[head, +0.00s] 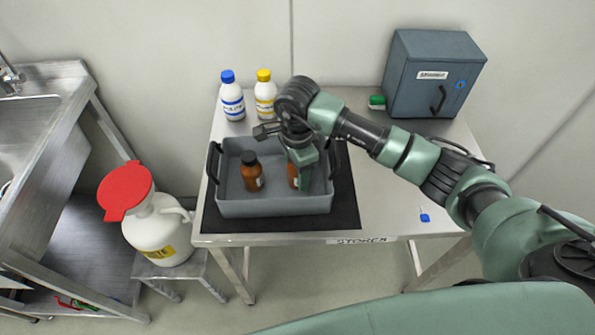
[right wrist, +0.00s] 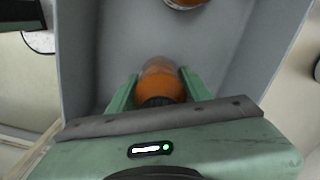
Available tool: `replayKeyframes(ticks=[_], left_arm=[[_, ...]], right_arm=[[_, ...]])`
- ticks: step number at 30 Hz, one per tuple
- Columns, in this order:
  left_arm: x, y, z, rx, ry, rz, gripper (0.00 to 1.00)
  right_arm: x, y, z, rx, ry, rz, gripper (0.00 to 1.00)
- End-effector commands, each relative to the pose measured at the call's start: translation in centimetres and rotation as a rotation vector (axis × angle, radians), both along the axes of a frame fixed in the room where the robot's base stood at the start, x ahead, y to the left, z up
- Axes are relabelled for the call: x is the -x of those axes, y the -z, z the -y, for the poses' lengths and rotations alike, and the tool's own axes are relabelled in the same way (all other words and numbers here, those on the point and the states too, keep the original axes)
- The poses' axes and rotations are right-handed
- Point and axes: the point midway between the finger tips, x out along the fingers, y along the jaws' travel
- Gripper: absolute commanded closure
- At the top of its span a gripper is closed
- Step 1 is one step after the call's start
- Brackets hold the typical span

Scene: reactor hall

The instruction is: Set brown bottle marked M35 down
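A brown bottle (head: 293,174) is inside the grey tray (head: 275,207), in its right half, partly hidden by my right gripper (head: 304,168). In the right wrist view, this bottle (right wrist: 162,82) sits between the two green fingers (right wrist: 160,88), which press close on both sides, its dark cap toward the palm. It looks upright; I cannot tell whether its base touches the tray floor. A second brown bottle (head: 251,171) with a black cap stands in the tray's left half. I cannot read M35 on either bottle. My left gripper is not in view.
The tray lies on a black mat (head: 347,205) on a steel table (head: 385,190). White bottles with blue (head: 232,97) and yellow (head: 265,95) caps stand behind it. A grey cabinet (head: 433,75) is at back right. A white jug (head: 157,230) with a red funnel stands left.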

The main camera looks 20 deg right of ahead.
Motion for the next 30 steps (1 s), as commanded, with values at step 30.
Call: replayKeyframes(ticks=[30], left_arm=[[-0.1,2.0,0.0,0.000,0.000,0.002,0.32]], right_arm=[[-0.1,-10.7,0.0,0.001,0.000,0.003,0.32]])
